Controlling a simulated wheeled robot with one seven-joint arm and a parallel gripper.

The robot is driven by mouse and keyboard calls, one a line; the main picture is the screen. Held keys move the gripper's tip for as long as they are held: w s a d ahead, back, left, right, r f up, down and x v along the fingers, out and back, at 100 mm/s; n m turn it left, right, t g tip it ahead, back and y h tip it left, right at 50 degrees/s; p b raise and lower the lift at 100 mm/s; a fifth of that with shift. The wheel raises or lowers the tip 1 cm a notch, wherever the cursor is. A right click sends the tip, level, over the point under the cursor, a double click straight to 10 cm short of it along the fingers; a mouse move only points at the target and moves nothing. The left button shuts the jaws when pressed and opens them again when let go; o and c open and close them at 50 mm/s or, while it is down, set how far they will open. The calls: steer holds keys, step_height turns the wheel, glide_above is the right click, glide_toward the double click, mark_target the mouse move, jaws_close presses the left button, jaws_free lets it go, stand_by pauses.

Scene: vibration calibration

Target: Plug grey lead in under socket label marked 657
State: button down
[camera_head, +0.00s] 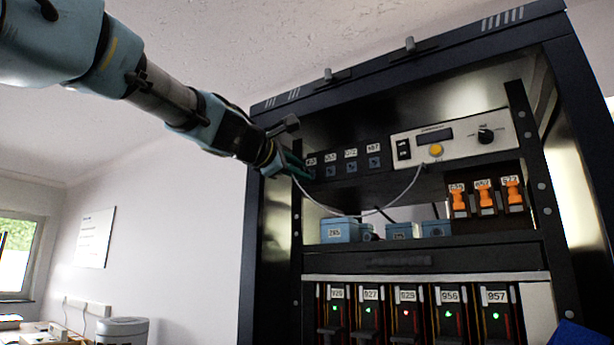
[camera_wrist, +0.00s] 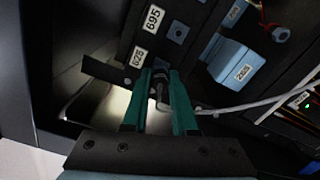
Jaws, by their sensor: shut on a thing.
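My gripper (camera_head: 287,164) is at the left end of a row of dark sockets in the head view. Its two teal fingers (camera_wrist: 160,98) are shut on the plug of the grey lead (camera_wrist: 159,92) in the wrist view. The plug is at the socket under the end label (camera_wrist: 136,57), which looks like 628; I cannot tell whether it is inserted. The neighbouring socket (camera_wrist: 178,32) is empty, under a label (camera_wrist: 153,18) reading about 695. The head view shows the other sockets (camera_head: 352,167) with small labels. I cannot make out 657 for certain.
The lead's cable (camera_head: 405,191) hangs in a loop to the white instrument panel (camera_head: 460,135). Blue boxes (camera_head: 340,229) stand on the shelf below, with orange switches (camera_head: 485,197) to the right. The dark rack frame (camera_head: 270,225) is close to my gripper's left.

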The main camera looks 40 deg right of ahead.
steer(key=shift+s+a, duration=0.15)
steer(key=shift+a, duration=0.15)
stand_by(0.6)
steer(key=b+v, duration=0.2)
steer(key=v, duration=0.1)
steer(key=shift+a, duration=0.2)
stand_by(0.4)
steer(key=shift+s+d+p, duration=0.5)
steer(key=shift+s+d, duration=0.65)
steer(key=shift+s, duration=1.25)
steer(key=shift+s+d+p, duration=0.5)
steer(key=shift+s+d, duration=0.6)
steer(key=shift+s, duration=1.3)
steer(key=shift+s+d+p, duration=0.5)
steer(key=shift+s+d, duration=0.65)
steer(key=shift+s, duration=1.25)
